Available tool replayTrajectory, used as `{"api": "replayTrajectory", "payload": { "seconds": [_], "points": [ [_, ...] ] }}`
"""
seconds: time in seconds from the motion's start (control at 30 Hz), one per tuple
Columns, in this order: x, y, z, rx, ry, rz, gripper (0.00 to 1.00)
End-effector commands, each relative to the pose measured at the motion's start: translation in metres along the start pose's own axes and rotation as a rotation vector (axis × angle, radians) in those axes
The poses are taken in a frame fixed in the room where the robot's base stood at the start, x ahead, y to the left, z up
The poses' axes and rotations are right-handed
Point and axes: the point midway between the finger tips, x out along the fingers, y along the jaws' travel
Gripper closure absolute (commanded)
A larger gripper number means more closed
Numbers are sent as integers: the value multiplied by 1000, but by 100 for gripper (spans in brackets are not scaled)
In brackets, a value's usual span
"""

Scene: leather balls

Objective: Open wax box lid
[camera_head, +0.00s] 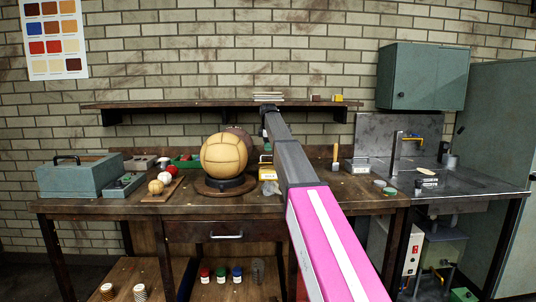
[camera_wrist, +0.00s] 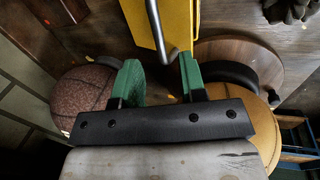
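A yellow box (camera_wrist: 168,12), apparently the wax box, is at the top middle of the wrist view, with a grey metal bar or handle (camera_wrist: 160,30) along it. In the head view a yellow box (camera_head: 268,172) sits on the bench, partly hidden by my arm. My gripper (camera_wrist: 158,72) has two green fingers, spread apart. The bar's curved end lies between the fingers in the picture, nearer the right one; I see no clear contact. I cannot tell whether the lid is lifted.
A tan ball (camera_head: 224,153) stands on a round wooden stand (camera_head: 206,189) beside the yellow box. A dark brown ball (camera_wrist: 82,98) is left of my fingers in the wrist view. A teal box (camera_head: 72,180) and small balls are at the bench's left; a sink is at right.

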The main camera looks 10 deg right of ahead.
Motion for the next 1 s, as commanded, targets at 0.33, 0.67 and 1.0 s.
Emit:
{"api": "replayTrajectory", "payload": {
  "seconds": [0.33,0.67,1.0],
  "points": [
    [38,0,0,0,0,1,62],
    [41,0,0,0,0,1,62],
    [41,0,0,0,0,1,100]
  ]
}}
